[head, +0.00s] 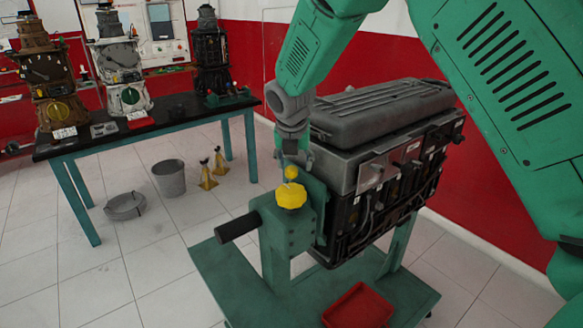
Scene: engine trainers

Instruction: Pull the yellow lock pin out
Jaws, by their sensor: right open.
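A large yellow lobed knob (290,195) sits on the green bracket of the engine stand (292,228). A smaller yellow knob (291,172) shows just above it; I cannot tell for sure which of the two is the lock pin. My right gripper (292,158) points down just above the smaller yellow knob, open. Its fingers are small and dark here, and I cannot tell whether they touch the knob. My left gripper is out of view.
A grey engine (375,120) is mounted on the stand behind my right gripper. A black handle (238,227) sticks out to the left. A red tray (358,308) lies on the stand's base. A table (150,128) with engine parts, a bucket (170,180) and a pan (125,207) are at left.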

